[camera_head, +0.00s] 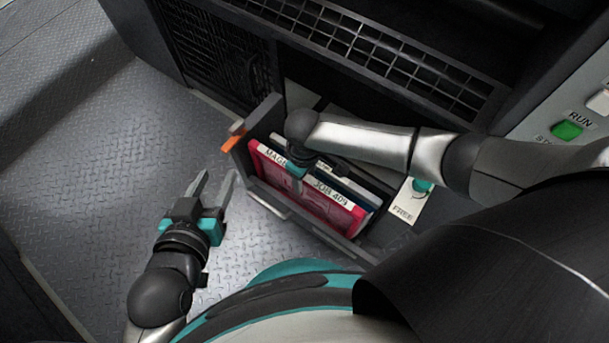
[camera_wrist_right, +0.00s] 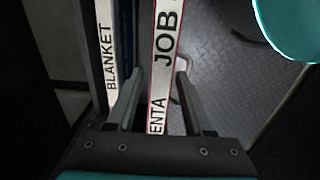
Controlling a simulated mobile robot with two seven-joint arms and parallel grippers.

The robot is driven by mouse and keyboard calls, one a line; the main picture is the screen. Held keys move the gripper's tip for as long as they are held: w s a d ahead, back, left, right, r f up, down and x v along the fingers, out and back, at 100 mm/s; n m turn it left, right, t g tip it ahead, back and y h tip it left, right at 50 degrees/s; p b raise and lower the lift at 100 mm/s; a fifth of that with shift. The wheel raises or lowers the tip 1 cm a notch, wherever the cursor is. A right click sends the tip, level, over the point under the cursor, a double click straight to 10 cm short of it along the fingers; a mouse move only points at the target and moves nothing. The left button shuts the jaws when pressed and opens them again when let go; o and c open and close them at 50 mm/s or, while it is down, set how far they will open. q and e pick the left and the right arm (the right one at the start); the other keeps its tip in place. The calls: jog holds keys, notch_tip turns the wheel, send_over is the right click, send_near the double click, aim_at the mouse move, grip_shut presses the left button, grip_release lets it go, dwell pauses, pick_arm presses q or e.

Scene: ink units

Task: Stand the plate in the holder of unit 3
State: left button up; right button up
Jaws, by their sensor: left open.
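The magenta plate (camera_head: 306,200), labelled "JOB 409", stands on edge at the near side of a grey open-topped holder (camera_head: 262,113). Its white label strip also shows in the right wrist view (camera_wrist_right: 165,50). My right gripper (camera_head: 297,172) is above the plate in the head view, its fingers mostly hidden by my wrist. In the right wrist view its fingers (camera_wrist_right: 156,85) are apart on either side of the plate's top edge, with a gap on the left. My left gripper (camera_head: 214,180) is open and empty, left of the holder.
A dark plate (camera_head: 352,190) labelled "BLANKET" in the wrist view (camera_wrist_right: 107,50) stands behind the magenta one. An orange tab (camera_head: 234,136) sits on the holder's left end. A FREE label (camera_head: 408,204) and a green RUN button (camera_head: 567,130) are at right. The floor (camera_head: 100,190) at left is clear.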

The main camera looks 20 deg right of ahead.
jog(key=shift+o, duration=0.7)
jog(key=shift+r+p, duration=0.5)
jog(key=shift+r, duration=0.15)
jog(key=shift+r+p, duration=0.6)
jog(key=shift+r, duration=0.25)
pick_arm(q)
jog(key=s+a+g+y+p, duration=0.2)
jog(key=s+a+g+y, duration=0.2)
jog(key=s+a+g, duration=0.3)
pick_arm(e)
notch_tip(320, 180, up, 2)
jog(key=shift+r, duration=0.15)
pick_arm(q)
notch_tip(320, 180, down, 13)
jog(key=s+a+g+p, duration=0.1)
jog(key=p, duration=0.4)
jog(key=shift+s+a+r+g+p, duration=0.2)
jog(key=shift+a+g+p, duration=0.05)
jog(key=shift+g+p, duration=0.15)
pick_arm(e)
notch_tip(320, 180, up, 10)
